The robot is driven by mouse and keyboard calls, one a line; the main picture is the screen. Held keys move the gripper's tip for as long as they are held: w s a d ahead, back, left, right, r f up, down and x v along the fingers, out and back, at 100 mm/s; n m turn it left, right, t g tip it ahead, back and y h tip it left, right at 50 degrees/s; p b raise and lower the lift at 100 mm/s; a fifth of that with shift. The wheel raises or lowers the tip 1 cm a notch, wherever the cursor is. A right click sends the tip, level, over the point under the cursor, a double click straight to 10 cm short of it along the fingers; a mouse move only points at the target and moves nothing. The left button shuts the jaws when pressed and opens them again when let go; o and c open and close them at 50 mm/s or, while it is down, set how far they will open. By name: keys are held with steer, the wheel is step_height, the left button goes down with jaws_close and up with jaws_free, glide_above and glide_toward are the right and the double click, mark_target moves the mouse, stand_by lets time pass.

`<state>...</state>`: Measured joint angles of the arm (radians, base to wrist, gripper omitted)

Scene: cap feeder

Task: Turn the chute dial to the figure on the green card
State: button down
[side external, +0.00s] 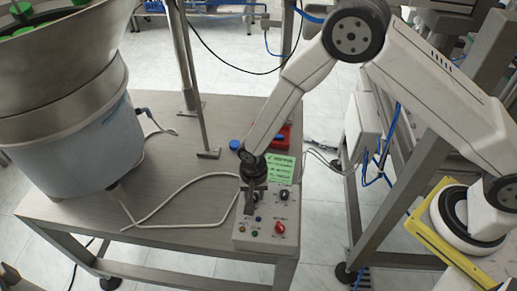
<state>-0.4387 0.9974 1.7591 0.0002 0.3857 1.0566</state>
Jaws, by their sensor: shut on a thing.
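A grey control box (266,238) sits at the front right of the metal table. My gripper (250,207) points down over the upper left of its face, shut on a dark dial there. The fingers hide most of that dial, so its setting and label cannot be read. A second black knob (284,195) shows to the right of my gripper, and it is free. The green card (281,168) stands just behind the box. It carries several lines of print, too small to read here.
A red knob (280,227) and small coloured buttons are on the lower part of the box face. A blue cap (235,145) and a red object (284,137) lie behind the card. A large feeder bowl (75,135) fills the left; a pale cable (165,217) crosses the table.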

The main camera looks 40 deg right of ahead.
mark_target(255, 195)
steer(key=shift+m, duration=0.6)
steer(key=shift+c, duration=1.8)
jaws_free()
steer(key=shift+r, duration=0.15)
steer(key=shift+r, duration=3.8)
steer(key=shift+d, duration=0.1)
